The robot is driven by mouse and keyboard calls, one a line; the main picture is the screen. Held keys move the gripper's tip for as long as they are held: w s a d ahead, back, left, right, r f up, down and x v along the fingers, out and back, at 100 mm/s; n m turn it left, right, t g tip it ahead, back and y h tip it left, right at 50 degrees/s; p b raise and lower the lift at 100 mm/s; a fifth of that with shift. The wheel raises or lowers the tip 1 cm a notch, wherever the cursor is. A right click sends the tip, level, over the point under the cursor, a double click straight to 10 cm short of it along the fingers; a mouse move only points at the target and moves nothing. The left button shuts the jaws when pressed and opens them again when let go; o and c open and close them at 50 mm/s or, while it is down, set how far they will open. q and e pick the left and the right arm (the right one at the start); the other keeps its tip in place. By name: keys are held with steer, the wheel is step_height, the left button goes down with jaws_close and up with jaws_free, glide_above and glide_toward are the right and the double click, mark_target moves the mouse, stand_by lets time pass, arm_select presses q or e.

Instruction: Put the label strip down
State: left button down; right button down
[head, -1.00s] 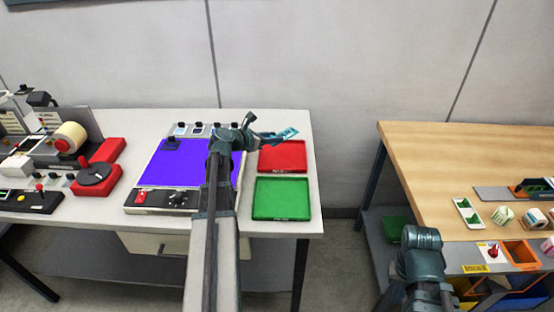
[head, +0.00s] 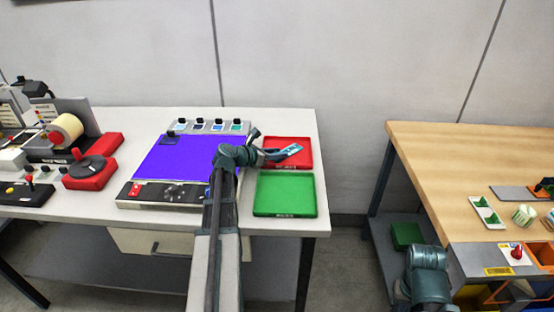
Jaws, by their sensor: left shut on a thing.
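The label strip (head: 290,150) is a small light-blue piece in the head view, held at the tips of my left gripper (head: 278,154). My left gripper is shut on it and appears over the red tray (head: 302,164). I cannot tell whether the strip touches the tray. The green tray (head: 285,194) lies in front of the red one and looks empty. My right arm shows at the lower right, but its gripper fingers are not in view.
A purple-topped light panel (head: 180,158) lies left of the trays, with a rack of several small samples (head: 208,127) behind it. The rewinder with a label roll (head: 66,131) stands far left. A gap separates the white table from the wooden table (head: 440,165).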

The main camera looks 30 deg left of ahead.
arm_select(q)
steer(key=shift+r, duration=0.1)
steer(key=shift+f, duration=0.25)
steer(key=c, duration=0.6)
jaws_free()
steer(key=shift+r, duration=0.15)
steer(key=shift+r+p, duration=0.2)
steer(key=shift+p, duration=0.1)
steer(key=p+v, duration=0.4)
steer(key=v, duration=0.6)
steer(key=shift+s+a, duration=0.1)
steer(key=shift+s, duration=0.25)
steer(key=shift+s+a+r, duration=0.15)
steer(key=shift+s, duration=0.45)
